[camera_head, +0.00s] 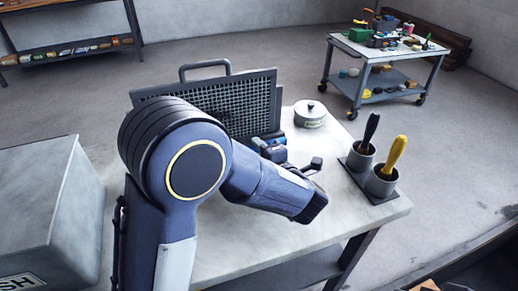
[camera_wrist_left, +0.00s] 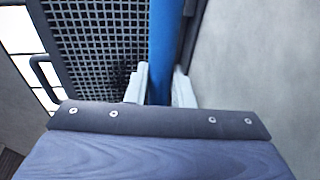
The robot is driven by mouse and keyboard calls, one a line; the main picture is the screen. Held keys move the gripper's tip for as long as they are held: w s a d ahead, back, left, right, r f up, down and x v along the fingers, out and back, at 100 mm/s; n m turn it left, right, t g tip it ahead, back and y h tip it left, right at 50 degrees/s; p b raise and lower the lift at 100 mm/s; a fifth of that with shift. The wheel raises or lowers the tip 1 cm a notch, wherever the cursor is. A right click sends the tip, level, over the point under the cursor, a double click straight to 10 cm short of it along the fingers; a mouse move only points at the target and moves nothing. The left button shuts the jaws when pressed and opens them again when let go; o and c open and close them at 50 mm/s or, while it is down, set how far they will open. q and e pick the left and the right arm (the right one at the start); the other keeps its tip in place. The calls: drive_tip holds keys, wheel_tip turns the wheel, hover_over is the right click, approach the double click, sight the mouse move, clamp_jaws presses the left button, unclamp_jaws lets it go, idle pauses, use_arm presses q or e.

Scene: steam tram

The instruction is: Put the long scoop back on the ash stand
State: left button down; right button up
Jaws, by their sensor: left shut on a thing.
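My left gripper shows its fingers in the left wrist view (camera_wrist_left: 160,82), shut on a blue bar (camera_wrist_left: 160,40). The bar looks like the handle of the long scoop; its scoop end is out of sight. In the head view my left forearm hides much of the gripper, and a bit of blue (camera_head: 273,136) shows by the lower right of a dark mesh panel. A dark stand (camera_head: 372,188) with two grey cups is at the table's right, perhaps the ash stand. A black handle (camera_head: 371,130) and a yellow handle (camera_head: 396,152) stand in its cups.
The upright mesh panel (camera_head: 243,100) with a top handle is close behind the gripper. A lidded pot (camera_head: 310,113) stands right of it. A grey box (camera_head: 48,215) is at left. The table (camera_head: 335,215) is bare at its front right. A cart (camera_head: 385,75) stands farther back.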

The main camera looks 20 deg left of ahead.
use_arm(q)
drive_tip(key=shift+a+f, duration=0.1)
drive_tip(key=shift+f, duration=0.05)
drive_tip(key=c, duration=1.4)
unclamp_jaws()
drive_tip(key=shift+s+a, duration=0.1)
drive_tip(key=shift+o, duration=0.7)
drive_tip(key=shift+s+a, duration=0.1)
drive_tip(key=shift+a, duration=0.05)
drive_tip(key=shift+r, duration=0.25)
drive_tip(key=v, duration=1.1)
drive_tip(key=shift+f, duration=0.15)
drive_tip(key=shift+d, duration=0.75)
drive_tip(key=shift+s+a, duration=0.25)
